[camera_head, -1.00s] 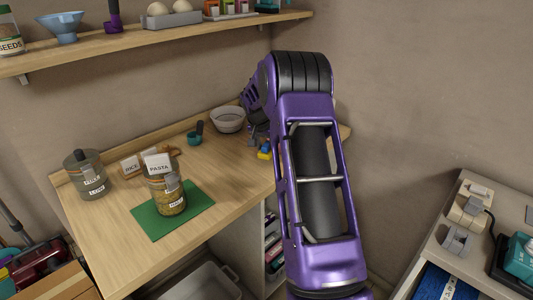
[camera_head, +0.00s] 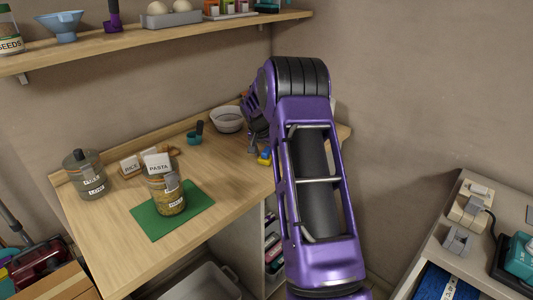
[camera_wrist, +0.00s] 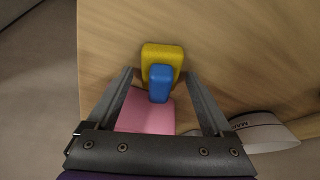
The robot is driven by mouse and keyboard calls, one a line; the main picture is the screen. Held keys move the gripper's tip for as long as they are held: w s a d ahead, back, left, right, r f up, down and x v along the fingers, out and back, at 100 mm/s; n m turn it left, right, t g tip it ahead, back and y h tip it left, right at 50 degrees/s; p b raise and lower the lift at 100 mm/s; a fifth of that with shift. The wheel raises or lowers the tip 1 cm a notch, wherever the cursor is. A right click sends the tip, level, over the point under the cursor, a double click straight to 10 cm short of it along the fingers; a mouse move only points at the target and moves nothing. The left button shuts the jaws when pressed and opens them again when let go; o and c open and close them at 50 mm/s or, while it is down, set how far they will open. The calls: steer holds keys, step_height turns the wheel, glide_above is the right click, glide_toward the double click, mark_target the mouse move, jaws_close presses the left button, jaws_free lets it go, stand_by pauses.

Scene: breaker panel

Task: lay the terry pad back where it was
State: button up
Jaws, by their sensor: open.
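My gripper (camera_wrist: 158,80) is open in the wrist view, pointing down at the wooden counter. A yellow block (camera_wrist: 162,52) with a smaller blue block (camera_wrist: 160,83) against it lies at and between the fingertips. A flat pink piece (camera_wrist: 148,113) shows between the fingers, nearer the palm and partly hidden by the gripper; it may be the terry pad, but its texture is not clear. In the head view the yellow and blue thing (camera_head: 265,157) shows beside my arm, which hides most of the gripper.
A pale bowl (camera_head: 227,119) stands close to the gripper; a lettered rim shows in the wrist view (camera_wrist: 265,132). A pasta jar (camera_head: 169,196) stands on a green mat (camera_head: 200,199). A blue cloth (camera_head: 437,285) lies at lower right.

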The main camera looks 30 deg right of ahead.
steer(key=v, duration=1.2)
steer(key=shift+r, duration=0.15)
steer(key=shift+w, duration=0.1)
